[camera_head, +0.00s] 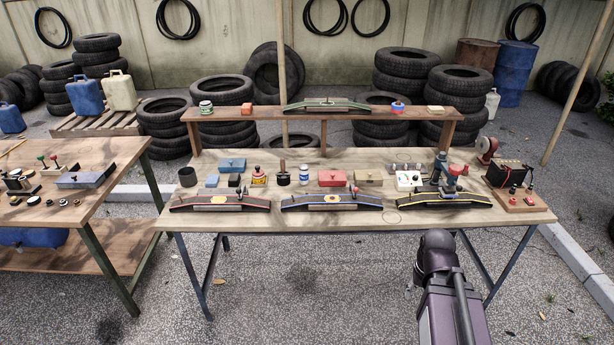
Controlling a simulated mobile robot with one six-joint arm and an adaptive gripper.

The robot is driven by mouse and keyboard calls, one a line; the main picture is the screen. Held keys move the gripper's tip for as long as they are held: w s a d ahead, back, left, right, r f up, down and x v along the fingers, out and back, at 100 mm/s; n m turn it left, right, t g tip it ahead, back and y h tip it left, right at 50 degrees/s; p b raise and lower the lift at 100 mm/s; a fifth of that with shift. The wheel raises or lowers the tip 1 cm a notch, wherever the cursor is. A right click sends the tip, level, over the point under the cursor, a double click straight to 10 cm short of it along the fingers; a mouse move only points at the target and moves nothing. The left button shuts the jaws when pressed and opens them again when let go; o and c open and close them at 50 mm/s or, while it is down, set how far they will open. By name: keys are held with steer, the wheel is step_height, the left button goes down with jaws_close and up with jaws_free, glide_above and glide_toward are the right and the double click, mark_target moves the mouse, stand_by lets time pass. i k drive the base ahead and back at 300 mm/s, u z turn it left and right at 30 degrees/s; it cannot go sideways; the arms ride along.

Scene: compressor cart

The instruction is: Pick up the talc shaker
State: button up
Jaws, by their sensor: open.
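A small white canister with a blue band and dark top (305,174) stands upright on the middle bench, behind the blue-edged black rack. It looks most like the talc shaker, but its label is too small to read. A white and green tin (206,107) stands at the left end of the raised shelf and has a similar shape. My arm rises at the lower right, in front of the bench. My gripper cannot be made out in this view.
A dark brush-like pot (283,174) and a red block (332,178) flank the canister closely. Three long black racks line the bench front, including the blue-edged one (332,203). The raised shelf (270,115) runs behind. A second bench (100,160) stands left.

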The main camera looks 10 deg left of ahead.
mark_target(303, 169)
steer(key=u, duration=0.05)
steer(key=i, duration=1)
steer(key=z, duration=0.05)
